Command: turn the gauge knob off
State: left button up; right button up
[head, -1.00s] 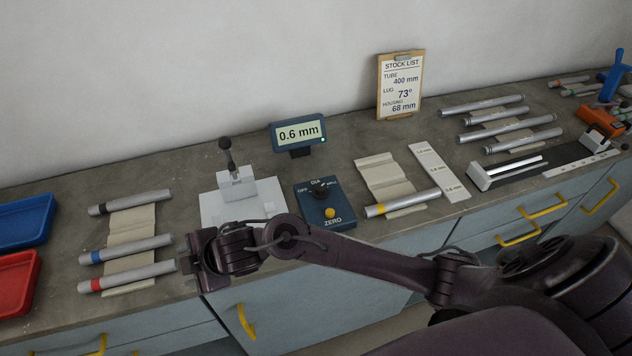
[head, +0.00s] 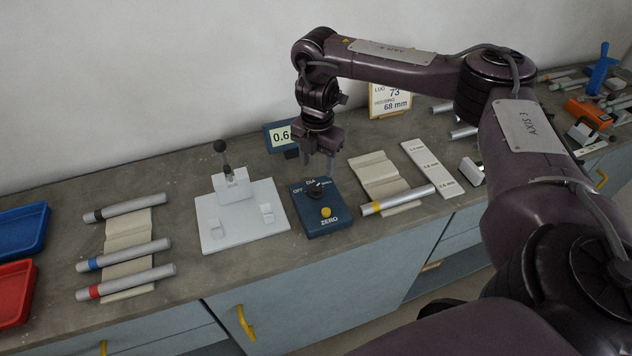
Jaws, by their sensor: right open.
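The gauge control box (head: 323,222) is a dark blue block on the bench, marked OFF, DIA and ZERO. Its black selector knob (head: 315,191) sits on the upper part, and a yellow button (head: 326,212) sits below it. The knob's pointer seems turned toward the right, away from OFF. My right gripper (head: 318,168) points down just above the knob, open, with its fingers apart and nothing between them. I cannot tell whether the fingers touch the knob. The gauge display (head: 279,137) behind is partly hidden by my right gripper; "0.6" shows. My left gripper is not in view.
A white gauge stand (head: 240,228) with a black-knobbed lever is left of the box. Tubes lie on a cream rest (head: 128,226) further left, and a yellow-banded tube (head: 398,201) lies right of the box. My right arm covers part of the stock list (head: 391,101).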

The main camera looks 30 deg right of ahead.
aim_at(316, 186)
notch_tip(316, 186, down, 8)
jog(key=shift+a+r+b, duration=0.15)
jog(key=shift+r+b, duration=0.05)
jog(key=shift+b, duration=0.6)
jog(key=shift+c, duration=0.4)
jog(key=c, duration=0.9)
